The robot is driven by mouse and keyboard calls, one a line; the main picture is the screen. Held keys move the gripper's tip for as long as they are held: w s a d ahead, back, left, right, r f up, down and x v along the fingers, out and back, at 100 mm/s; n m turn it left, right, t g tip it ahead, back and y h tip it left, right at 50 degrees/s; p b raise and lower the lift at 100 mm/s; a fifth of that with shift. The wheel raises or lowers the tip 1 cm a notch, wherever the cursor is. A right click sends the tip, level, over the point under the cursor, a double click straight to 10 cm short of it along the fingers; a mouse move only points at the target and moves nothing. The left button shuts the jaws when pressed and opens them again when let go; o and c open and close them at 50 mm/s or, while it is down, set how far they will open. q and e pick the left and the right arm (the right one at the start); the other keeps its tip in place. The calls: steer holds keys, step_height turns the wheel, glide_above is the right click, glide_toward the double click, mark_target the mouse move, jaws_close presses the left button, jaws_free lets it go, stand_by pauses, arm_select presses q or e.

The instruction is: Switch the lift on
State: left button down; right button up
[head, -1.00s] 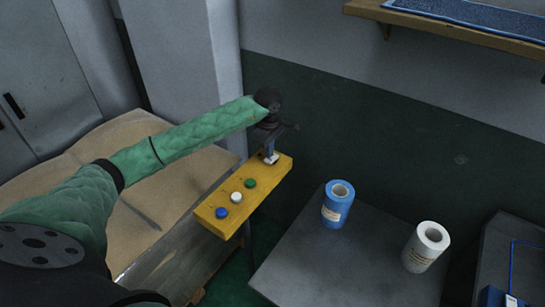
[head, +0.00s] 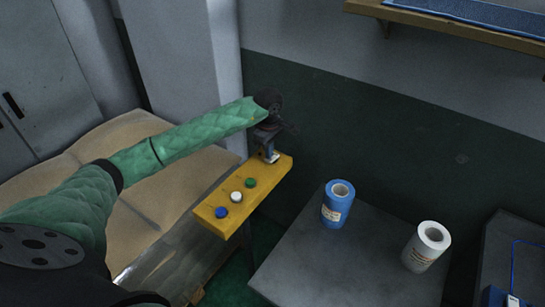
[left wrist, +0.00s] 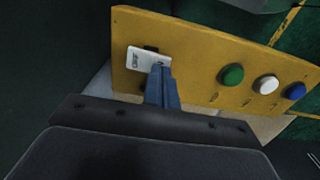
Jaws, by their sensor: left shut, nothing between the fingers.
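A yellow control panel (head: 240,198) stands on a post and also shows in the left wrist view (left wrist: 200,65). It carries a green button (head: 250,183), a white button (head: 236,196) and a blue button (head: 222,212) in a row. At its far end is a small white lettered piece (left wrist: 143,59) with a dark part behind its top edge. My left gripper (left wrist: 160,72) is shut and empty, its blue fingertips at the lower right edge of the white piece. I cannot tell whether they touch it. In the head view the gripper (head: 271,157) hides most of that end.
A grey table (head: 330,265) to the right bears a blue roll (head: 337,208) and a white roll (head: 425,248). A tan padded surface (head: 150,190) lies under my left arm. A wooden shelf (head: 450,27) hangs on the back wall.

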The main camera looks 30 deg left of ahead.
arm_select(q)
steer(key=shift+f+b, duration=0.5)
steer(key=shift+f, duration=0.1)
stand_by(0.3)
steer(key=shift+r, duration=0.2)
steer(key=shift+r+p, duration=0.45)
steer(key=shift+r, duration=2.9)
